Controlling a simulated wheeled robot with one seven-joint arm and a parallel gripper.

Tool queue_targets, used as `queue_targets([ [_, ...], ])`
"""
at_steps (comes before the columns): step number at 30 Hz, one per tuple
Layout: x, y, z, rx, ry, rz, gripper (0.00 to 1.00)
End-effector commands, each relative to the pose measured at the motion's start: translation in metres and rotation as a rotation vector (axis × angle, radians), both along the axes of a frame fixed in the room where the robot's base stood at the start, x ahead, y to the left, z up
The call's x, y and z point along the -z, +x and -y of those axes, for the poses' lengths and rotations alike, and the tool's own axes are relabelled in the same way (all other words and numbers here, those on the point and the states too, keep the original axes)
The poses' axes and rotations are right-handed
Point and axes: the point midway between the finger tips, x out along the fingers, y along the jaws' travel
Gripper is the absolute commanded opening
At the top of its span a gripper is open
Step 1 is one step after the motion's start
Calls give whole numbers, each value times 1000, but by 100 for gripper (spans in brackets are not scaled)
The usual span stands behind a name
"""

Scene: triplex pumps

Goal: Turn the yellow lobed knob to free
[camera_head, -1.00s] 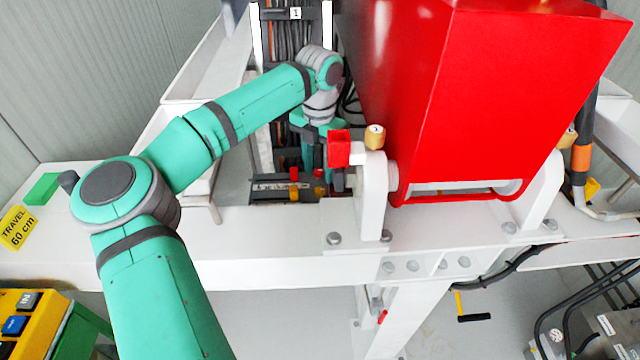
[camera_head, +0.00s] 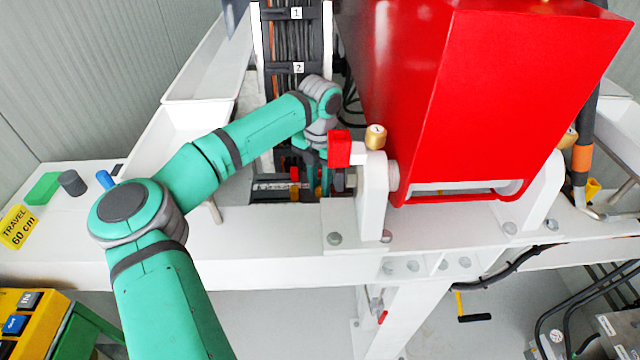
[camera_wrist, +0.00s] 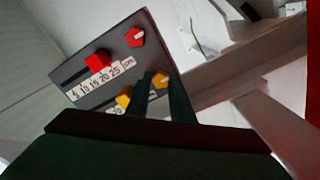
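The yellow lobed knob (camera_wrist: 160,80) is on a dark grey panel (camera_wrist: 105,55) in the wrist view. A pale pointer line shows on its face. My gripper (camera_wrist: 163,84) is open, with its two dark green fingers pointing at the panel and the knob showing between their tips. I cannot tell whether the fingers touch it. A yellow slider block (camera_wrist: 124,97) sits just left of the fingers. The lower part of the panel is hidden behind my gripper.
A red lobed knob (camera_wrist: 135,37) and a red slider (camera_wrist: 97,60) with a number scale are on the same panel. A red lever block (camera_head: 340,149) and a large red housing (camera_head: 480,100) stand right of my arm. A white beam (camera_head: 250,230) runs in front.

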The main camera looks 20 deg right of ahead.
Motion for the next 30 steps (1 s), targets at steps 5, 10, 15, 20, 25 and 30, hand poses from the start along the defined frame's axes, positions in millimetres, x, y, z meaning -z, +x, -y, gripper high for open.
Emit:
queue_targets([
  [5,0,0,0,-6,-1,-1,0],
  [10,0,0,0,-46,1,-1,0],
  [15,0,0,0,-138,1,0,0],
  [20,0,0,0,-270,1,0,0],
  [25,-1,0,0,-431,0,0,0],
  [30,0,0,0,-593,0,0,0],
])
